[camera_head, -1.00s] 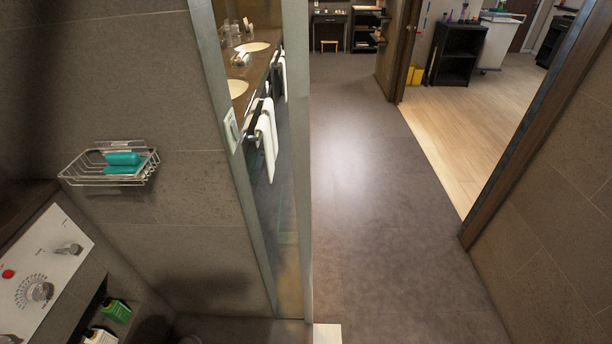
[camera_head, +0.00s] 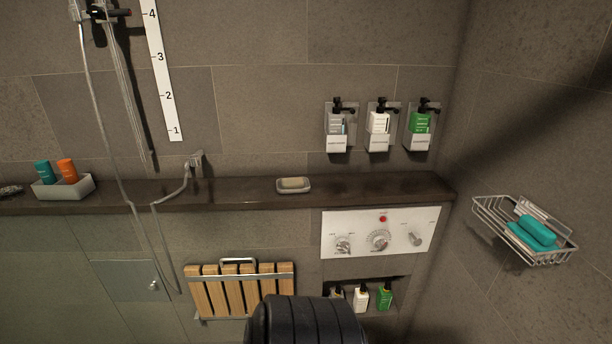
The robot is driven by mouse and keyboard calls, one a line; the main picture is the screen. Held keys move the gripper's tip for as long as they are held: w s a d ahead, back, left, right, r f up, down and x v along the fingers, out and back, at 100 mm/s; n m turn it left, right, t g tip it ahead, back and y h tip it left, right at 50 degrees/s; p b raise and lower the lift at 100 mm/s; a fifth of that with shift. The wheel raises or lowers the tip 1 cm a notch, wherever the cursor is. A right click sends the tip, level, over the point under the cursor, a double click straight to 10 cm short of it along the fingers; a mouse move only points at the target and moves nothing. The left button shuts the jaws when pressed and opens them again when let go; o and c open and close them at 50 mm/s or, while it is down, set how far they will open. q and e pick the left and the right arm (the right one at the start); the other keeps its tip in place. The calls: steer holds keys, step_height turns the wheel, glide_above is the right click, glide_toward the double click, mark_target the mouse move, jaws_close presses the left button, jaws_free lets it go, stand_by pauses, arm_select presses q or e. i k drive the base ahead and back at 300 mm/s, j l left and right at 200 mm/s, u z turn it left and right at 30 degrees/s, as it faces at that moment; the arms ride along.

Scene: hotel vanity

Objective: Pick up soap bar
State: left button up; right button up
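A pale soap bar (camera_head: 294,183) lies in a small light dish (camera_head: 281,189) on the dark ledge (camera_head: 380,188) along the shower wall, a little right of the middle of the head view. Two teal rounded pieces, an upper one (camera_head: 538,230) and a lower one (camera_head: 522,238), lie in a wire basket (camera_head: 490,210) on the right wall. I cannot tell for sure whether these are soap too. Neither of my grippers shows in the head view.
A control panel (camera_head: 345,222) with knobs sits below the ledge. Several pump bottles hang above it. A folded wooden seat (camera_head: 235,292) is on the wall at lower middle. A hose hangs at left, near a tray (camera_head: 66,190) with two bottles. A black ribbed shape (camera_head: 305,322) fills the bottom middle.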

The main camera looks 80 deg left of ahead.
mark_target(293, 182)
steer(key=u, duration=0.45)
steer(key=i+u, duration=0.1)
steer(key=u, duration=0.8)
steer(key=i+u, duration=0.1)
steer(key=u, duration=0.35)
steer(key=l+u, duration=0.1)
steer(key=u, duration=0.35)
steer(key=i+l+u, duration=0.1)
steer(key=u, duration=0.35)
steer(key=k+j+u, duration=0.2)
steer(key=i+j+z, duration=0.1)
steer(key=i+z, duration=0.3)
steer(key=i+j+z, duration=0.25)
steer(key=z, duration=0.15)
